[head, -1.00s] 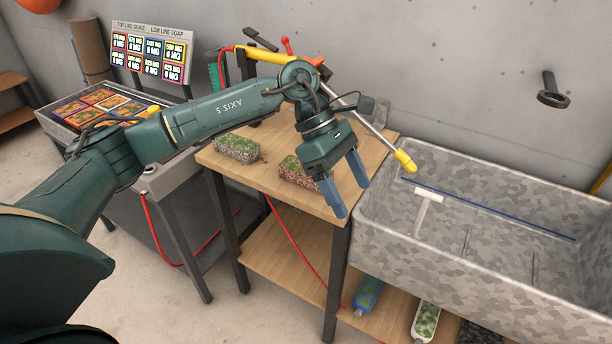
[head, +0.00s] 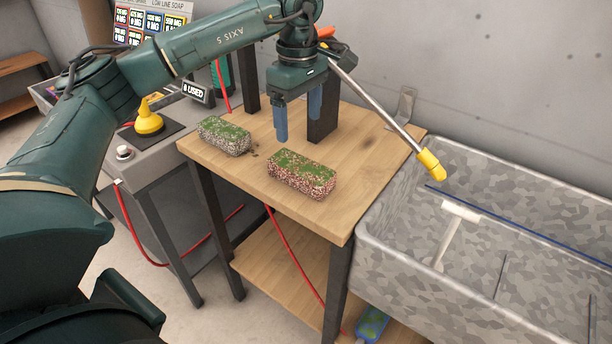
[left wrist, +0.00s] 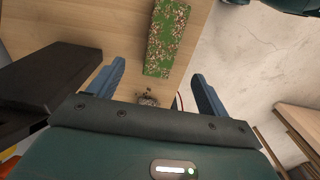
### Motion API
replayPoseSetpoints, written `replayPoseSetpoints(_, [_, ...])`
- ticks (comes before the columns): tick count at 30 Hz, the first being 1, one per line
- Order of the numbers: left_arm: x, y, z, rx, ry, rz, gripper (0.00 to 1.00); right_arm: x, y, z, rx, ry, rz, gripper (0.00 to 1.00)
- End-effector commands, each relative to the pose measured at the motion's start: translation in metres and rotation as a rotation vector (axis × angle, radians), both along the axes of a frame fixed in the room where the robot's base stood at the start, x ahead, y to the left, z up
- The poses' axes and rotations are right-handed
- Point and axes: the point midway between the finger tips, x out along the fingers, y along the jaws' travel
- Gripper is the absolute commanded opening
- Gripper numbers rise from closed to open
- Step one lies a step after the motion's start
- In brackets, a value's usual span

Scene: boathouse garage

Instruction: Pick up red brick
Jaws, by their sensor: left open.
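The red brick (head: 302,174), speckled red with green moss on top, lies flat on the wooden table (head: 342,216). In the left wrist view the brick (left wrist: 166,38) lies beyond the fingertips, nearer the right finger than the left. My left gripper (head: 299,124) is open and empty, pointing down above the table, behind the brick and apart from it. Both blue fingers also show in the left wrist view (left wrist: 160,80). A grey brick (head: 224,135) with green moss lies to the left on the same table. My right gripper is not in view.
A grey stone-patterned basin (head: 480,270) stands right of the table, with a T-shaped white tool (head: 458,220) in it. A yellow-tipped metal rod (head: 388,112) slants over the table's back right. Bare tabletop lies around the red brick.

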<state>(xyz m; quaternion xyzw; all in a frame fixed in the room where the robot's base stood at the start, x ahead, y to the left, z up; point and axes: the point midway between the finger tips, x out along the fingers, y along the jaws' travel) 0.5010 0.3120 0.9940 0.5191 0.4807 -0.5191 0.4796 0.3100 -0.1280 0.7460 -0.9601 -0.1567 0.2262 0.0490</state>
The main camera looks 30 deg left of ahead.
Motion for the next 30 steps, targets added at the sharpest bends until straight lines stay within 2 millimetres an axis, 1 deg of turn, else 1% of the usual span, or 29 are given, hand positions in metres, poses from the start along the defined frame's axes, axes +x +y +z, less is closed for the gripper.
replayPoseSetpoints(1, [-0.001,0.0,-0.011,0.0,0.004,0.0,0.78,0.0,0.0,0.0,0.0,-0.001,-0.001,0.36])
replayPoseSetpoints(3, [-0.001,0.0,-0.025,0.0,0.004,-0.001,0.78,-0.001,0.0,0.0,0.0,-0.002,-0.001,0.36])
replayPoseSetpoints(6, [-0.001,0.0,-0.043,0.001,0.004,0.0,0.78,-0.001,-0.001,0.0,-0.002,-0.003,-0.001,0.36])
replayPoseSetpoints(9, [-0.001,0.0,-0.055,0.0,0.003,0.0,0.78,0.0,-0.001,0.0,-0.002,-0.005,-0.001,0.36])
replayPoseSetpoints(16, [-0.002,-0.002,-0.072,0.0,0.002,-0.001,0.78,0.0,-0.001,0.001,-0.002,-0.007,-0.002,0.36])
replayPoseSetpoints(21, [-0.004,-0.006,-0.098,0.0,0.003,-0.002,0.78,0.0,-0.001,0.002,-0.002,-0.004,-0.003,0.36])
replayPoseSetpoints(24, [-0.004,-0.006,-0.11,-0.001,0.001,0.0,0.78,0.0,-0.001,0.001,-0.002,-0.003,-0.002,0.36])
replayPoseSetpoints(27, [-0.004,-0.006,-0.115,-0.001,0.001,0.0,0.78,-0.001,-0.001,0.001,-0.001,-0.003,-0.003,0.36])
replayPoseSetpoints(30, [-0.004,-0.006,-0.116,-0.001,0.001,0.0,0.78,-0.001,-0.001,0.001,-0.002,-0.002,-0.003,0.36])
